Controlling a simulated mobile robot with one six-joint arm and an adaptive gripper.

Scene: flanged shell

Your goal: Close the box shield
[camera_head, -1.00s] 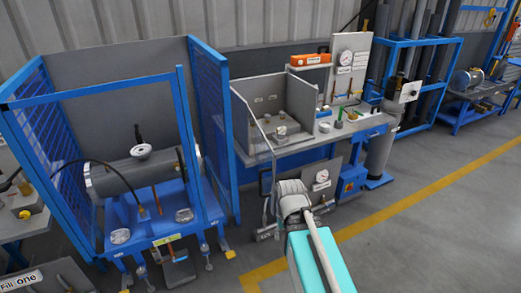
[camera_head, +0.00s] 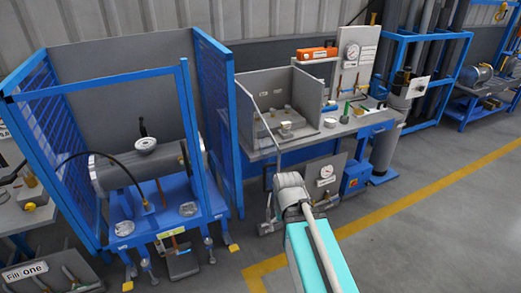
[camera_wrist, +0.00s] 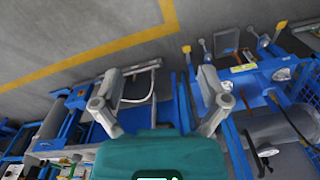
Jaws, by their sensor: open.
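A grey open-topped box (camera_head: 306,92) stands on the workbench in the middle of the head view, with block-like fittings inside. A thin grey frame (camera_head: 259,122) stands at the box's left front; it looks like the box shield, swung open. My gripper shows in the wrist view (camera_wrist: 159,76), with its two grey fingers spread and nothing between them. A grey tubular frame (camera_wrist: 156,84) appears beyond and left of the fingers there; I cannot tell if it is the same frame. In the head view my arm hides the fingertips, and its end is in front of the bench, below the box.
A blue cage (camera_head: 183,100) with a grey cylinder (camera_head: 115,170) stands left of the bench. A gauge panel (camera_head: 355,65) and orange case (camera_head: 317,53) are behind and right of the box. Open floor (camera_head: 440,215) with a yellow line lies at right.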

